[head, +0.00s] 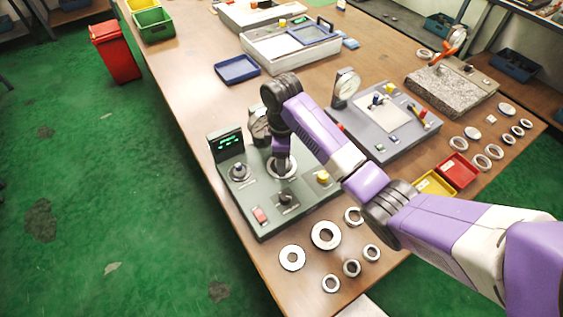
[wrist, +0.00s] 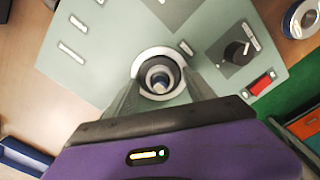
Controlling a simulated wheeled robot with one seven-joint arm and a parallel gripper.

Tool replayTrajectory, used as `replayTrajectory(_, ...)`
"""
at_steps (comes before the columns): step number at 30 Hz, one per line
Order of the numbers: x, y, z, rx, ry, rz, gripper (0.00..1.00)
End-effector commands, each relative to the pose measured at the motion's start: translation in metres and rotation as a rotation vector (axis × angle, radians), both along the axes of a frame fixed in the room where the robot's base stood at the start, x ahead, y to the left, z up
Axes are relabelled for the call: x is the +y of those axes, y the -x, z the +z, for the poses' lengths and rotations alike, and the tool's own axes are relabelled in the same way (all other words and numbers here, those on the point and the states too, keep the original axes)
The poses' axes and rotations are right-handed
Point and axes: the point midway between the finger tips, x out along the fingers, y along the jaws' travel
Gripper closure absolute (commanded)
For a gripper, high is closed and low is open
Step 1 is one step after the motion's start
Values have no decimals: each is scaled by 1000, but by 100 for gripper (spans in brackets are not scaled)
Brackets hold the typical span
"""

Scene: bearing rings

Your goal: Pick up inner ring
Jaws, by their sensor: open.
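A green-grey test unit (head: 262,213) stands on the bench with a round seat on its top. In the wrist view, a pale outer ring (wrist: 173,57) surrounds a smaller metal ring (wrist: 149,73) around a dark-tipped central post; I cannot tell for sure which is the inner ring. My gripper (wrist: 163,86) is open, its two fingers reaching down on either side of the seat. In the head view, my gripper (head: 282,163) points straight down over the seat and partly hides it. I cannot tell whether the fingers touch anything.
Several loose rings (head: 325,235) lie on the bench in front of the unit. A dark knob (wrist: 236,50) and a red switch (wrist: 261,84) stand beside the seat. A dial gauge (head: 260,127) is close behind my gripper. A grey unit (head: 398,148) stands to the right.

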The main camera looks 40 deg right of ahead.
Motion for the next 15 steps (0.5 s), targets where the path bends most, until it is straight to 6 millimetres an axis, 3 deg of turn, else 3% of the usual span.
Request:
replayTrajectory(2,0,0,0,0,0,0,39)
replayTrajectory(11,0,0,0,0,0,0,98)
replayTrajectory(15,0,0,0,-1,-1,0,100)
